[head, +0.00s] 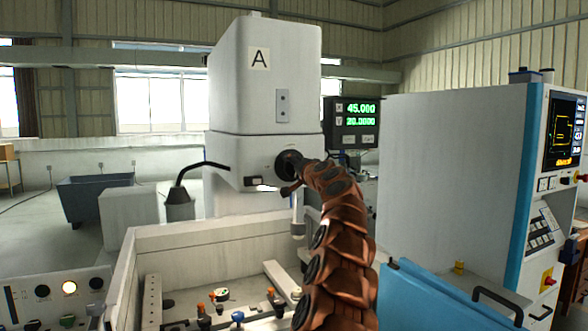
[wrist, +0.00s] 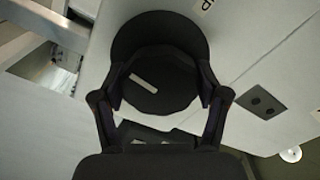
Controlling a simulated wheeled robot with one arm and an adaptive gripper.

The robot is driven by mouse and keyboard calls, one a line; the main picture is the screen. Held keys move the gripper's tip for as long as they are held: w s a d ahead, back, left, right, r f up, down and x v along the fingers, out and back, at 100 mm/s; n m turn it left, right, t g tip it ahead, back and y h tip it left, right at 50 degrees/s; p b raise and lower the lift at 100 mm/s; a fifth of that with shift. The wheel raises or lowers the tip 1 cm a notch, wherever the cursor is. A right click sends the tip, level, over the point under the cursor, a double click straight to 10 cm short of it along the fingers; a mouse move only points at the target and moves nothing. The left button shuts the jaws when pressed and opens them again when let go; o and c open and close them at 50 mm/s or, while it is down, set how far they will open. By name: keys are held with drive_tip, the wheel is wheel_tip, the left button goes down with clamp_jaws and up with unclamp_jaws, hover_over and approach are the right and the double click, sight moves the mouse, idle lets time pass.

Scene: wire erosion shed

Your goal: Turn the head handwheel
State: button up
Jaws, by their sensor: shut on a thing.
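The head handwheel (head: 284,161) is a dark round wheel on the lower front of the white machine head (head: 265,75) marked A. In the head view my gripper and arm hide most of it. In the wrist view the wheel (wrist: 160,30) is a black disc with a pale bar-shaped mark on the face in front of it. My gripper (head: 293,172) is at the wheel. In the wrist view its two fingers (wrist: 160,88) lie on the left and right of the black wheel and are shut on it.
A readout (head: 353,123) with green digits hangs right of the head. A white control cabinet (head: 450,180) stands at the right, with a blue door (head: 430,290) low in front. The tank rim (head: 210,233) and clamps inside lie below the head. A bent black hose (head: 190,172) is at left.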

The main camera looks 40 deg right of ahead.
drive_tip(key=o, duration=1.2)
drive_tip(key=shift+c, duration=0.2)
drive_tip(key=shift+s, duration=0.15)
drive_tip(key=shift+s+r, duration=0.15)
drive_tip(key=shift+s, duration=0.3)
drive_tip(key=v, duration=1)
drive_tip(key=shift+s+a, duration=0.3)
drive_tip(key=shift+a, duration=0.05)
